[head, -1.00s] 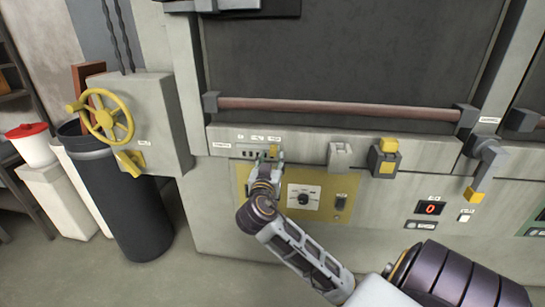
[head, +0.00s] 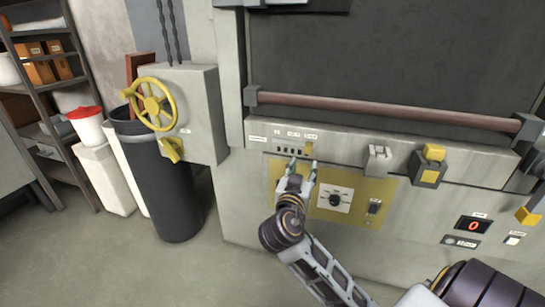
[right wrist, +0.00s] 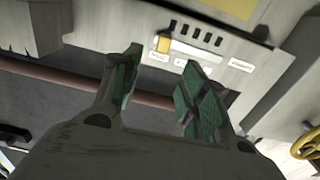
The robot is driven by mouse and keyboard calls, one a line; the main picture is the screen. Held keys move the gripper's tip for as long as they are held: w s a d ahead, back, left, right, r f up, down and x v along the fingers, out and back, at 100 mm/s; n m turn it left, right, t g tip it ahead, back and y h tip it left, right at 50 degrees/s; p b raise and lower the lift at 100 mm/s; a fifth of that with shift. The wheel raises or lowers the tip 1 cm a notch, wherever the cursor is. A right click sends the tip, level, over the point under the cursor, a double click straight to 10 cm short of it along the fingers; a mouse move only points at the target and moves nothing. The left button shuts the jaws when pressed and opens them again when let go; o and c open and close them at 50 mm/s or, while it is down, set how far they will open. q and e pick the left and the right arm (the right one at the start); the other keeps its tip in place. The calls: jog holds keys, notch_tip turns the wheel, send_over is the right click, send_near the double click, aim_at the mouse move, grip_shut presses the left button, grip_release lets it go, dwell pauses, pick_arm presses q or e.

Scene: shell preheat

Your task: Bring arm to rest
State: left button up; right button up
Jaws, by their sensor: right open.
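My right gripper (head: 301,168) is in front of the furnace's lower panel, with its arm coming up from the bottom right. Its two fingers are apart, with nothing between them. In the right wrist view my right gripper (right wrist: 160,75) shows green pads on spread fingers. A yellow slider knob (right wrist: 163,43) sits at one end of a slotted, labelled strip just beyond the fingertips, and the fingers are not closed on it. My left gripper is out of view.
A yellow handwheel (head: 153,104) on a grey box and a dark bin (head: 168,190) stand to the left. A dial (head: 335,200) and a yellow-capped switch (head: 429,165) are on the panel. A brown bar (head: 380,110) runs above. The floor at lower left is clear.

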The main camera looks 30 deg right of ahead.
dwell(0.3)
jog(key=w+a+f+n+g+y, duration=0.2)
jog(key=a+f+n+y, duration=0.45)
jog(key=f, duration=0.55)
jog(key=w+a+f+n+g+y, duration=0.15)
jog(key=a+f+n+y, duration=0.45)
jog(key=f, duration=0.6)
pick_arm(q)
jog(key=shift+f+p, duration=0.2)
jog(key=shift+p, duration=0.4)
pick_arm(e)
jog(key=s+a+f+g+y, duration=0.1)
jog(key=s+a+f+g, duration=0.2)
jog(key=s+f, duration=0.7)
jog(key=s+a+f+g+y, duration=0.1)
jog(key=s+a+f+g, duration=0.2)
jog(key=s+f, duration=0.7)
jog(key=shift+s+a+f, duration=0.25)
jog(key=shift+a+f, duration=0.2)
jog(key=shift+a, duration=0.7)
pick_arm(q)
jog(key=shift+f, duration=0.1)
pick_arm(e)
jog(key=shift+f, duration=0.1)
